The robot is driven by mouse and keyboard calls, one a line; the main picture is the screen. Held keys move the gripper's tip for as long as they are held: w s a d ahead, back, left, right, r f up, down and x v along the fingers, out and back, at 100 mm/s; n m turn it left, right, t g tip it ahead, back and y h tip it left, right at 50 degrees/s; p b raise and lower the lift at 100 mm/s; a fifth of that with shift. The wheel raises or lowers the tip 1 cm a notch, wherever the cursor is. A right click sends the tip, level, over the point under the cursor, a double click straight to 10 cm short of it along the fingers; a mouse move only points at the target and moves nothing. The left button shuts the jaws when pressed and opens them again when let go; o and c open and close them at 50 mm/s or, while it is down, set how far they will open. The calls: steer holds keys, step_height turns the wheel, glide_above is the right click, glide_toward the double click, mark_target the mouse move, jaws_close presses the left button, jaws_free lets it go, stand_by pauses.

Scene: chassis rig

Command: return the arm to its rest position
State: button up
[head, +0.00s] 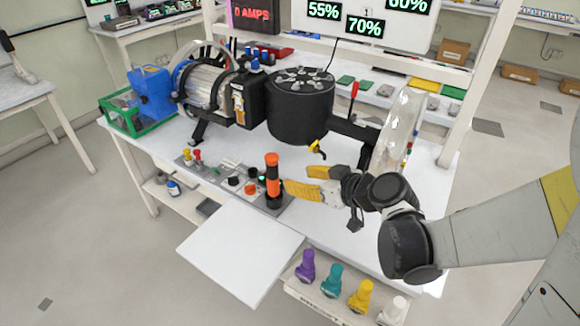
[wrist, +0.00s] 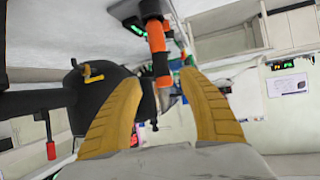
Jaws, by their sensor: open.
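My gripper (head: 299,181) has two yellow fingers and reaches in over the white table from the right. Its fingers are apart, with nothing held between them. Just left of the fingertips in the head view stands an upright orange-and-black handle (head: 272,174) on the control panel. In the wrist view the fingers spread at both sides of my gripper (wrist: 160,78), and the orange-and-black handle (wrist: 158,45) shows in line with the gap between them. I cannot tell whether a finger touches the handle. My arm comes in from the right edge of the head view.
A black cylinder (head: 300,108) stands behind the gripper, with a clear disc (head: 402,130) to its right. A red-tipped lever (head: 354,91) rises between them. Purple, teal, yellow and white knobbed pieces (head: 332,281) line the front shelf. A white panel (head: 240,257) juts out in front.

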steer(key=s+d+r+m+g+h, duration=0.1)
steer(key=s+d+r+m+h, duration=0.1)
steer(key=s, duration=0.7)
steer(key=s+d+r+m+g+h, duration=0.1)
steer(key=s+d+m+g+h, duration=0.1)
steer(key=s+d+m+h, duration=0.3)
steer(key=s+d, duration=0.4)
steer(key=shift+r+h, duration=0.35)
steer(key=shift+h, duration=0.05)
steer(key=shift+d, duration=0.1)
stand_by(0.6)
